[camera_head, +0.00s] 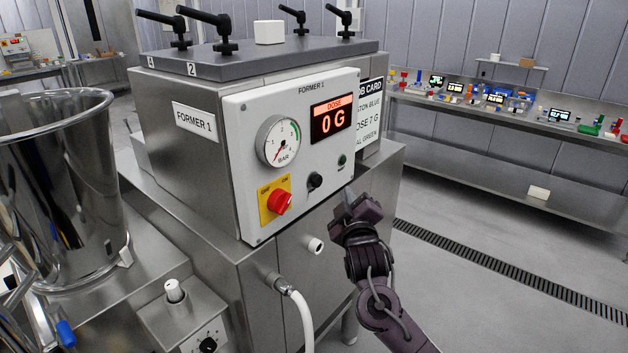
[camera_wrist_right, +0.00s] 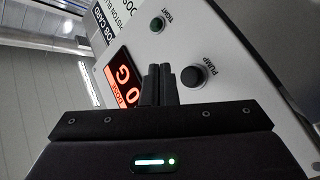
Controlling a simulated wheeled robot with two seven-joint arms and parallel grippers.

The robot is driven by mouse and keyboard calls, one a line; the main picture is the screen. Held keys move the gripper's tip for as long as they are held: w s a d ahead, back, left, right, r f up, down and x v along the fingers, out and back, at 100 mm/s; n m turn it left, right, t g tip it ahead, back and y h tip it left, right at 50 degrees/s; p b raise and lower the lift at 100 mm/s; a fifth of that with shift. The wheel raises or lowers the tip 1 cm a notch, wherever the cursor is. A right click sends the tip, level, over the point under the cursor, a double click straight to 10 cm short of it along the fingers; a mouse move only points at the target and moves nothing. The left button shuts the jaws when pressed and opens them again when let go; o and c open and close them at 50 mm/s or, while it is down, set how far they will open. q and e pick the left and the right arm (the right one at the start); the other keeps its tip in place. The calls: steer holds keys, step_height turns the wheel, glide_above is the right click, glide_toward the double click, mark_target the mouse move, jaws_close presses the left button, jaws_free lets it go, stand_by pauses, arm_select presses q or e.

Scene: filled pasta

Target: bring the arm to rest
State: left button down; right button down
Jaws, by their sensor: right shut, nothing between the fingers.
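My right gripper (camera_head: 350,196) is in front of the Former 1 machine, just right of and below its control panel (camera_head: 262,180). The right wrist view shows its fingers (camera_wrist_right: 159,85) shut together and empty, pointing toward the panel and apart from the knobs as far as I can tell. The panel carries a black pump knob (camera_head: 315,180), also in the right wrist view (camera_wrist_right: 193,76), a small green button (camera_head: 342,160), a red switch (camera_head: 279,201) on a yellow plate, a pressure gauge (camera_head: 278,141) and a red dose display (camera_head: 333,119) reading 0 G. My left gripper is not in view.
A large steel bowl (camera_head: 75,190) stands at the left. A white hose (camera_head: 301,315) leaves the machine's lower front. A job card (camera_head: 368,115) hangs beside the panel. A bench (camera_head: 500,118) with several small devices runs along the right wall. The floor (camera_head: 480,245) to the right is open.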

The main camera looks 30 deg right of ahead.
steer(key=s+a+f+g+y+b, duration=0.1)
steer(key=s+f+g+b, duration=0.2)
steer(key=f, duration=1.4)
steer(key=s+a+f+g+y, duration=0.15)
steer(key=s+f, duration=0.25)
steer(key=f, duration=1.2)
steer(key=s+a+f+g+y+b, duration=0.15)
steer(key=s+f+g, duration=0.25)
steer(key=f, duration=1.3)
steer(key=s+a+f+m+g+y+b, duration=0.1)
steer(key=s+a+f+g, duration=0.1)
steer(key=s+f, duration=0.7)
steer(key=s+a+f+g+y+b, duration=0.1)
steer(key=s+a+f+g, duration=0.15)
steer(key=s+f, duration=0.6)
steer(key=s+a+f+g, duration=0.1)
steer(key=s+a+f, duration=0.1)
steer(key=s, duration=0.5)
steer(key=s+a+f+m+g+y+b, duration=0.1)
steer(key=s+a+f, duration=0.1)
steer(key=s+f, duration=0.2)
steer(key=s+a+f+g, duration=0.1)
steer(key=s+a+f, duration=0.1)
steer(key=s, duration=0.8)
steer(key=shift+a+f+m, duration=0.25)
steer(key=shift+f+m, duration=0.15)
steer(key=shift+f, duration=0.2)
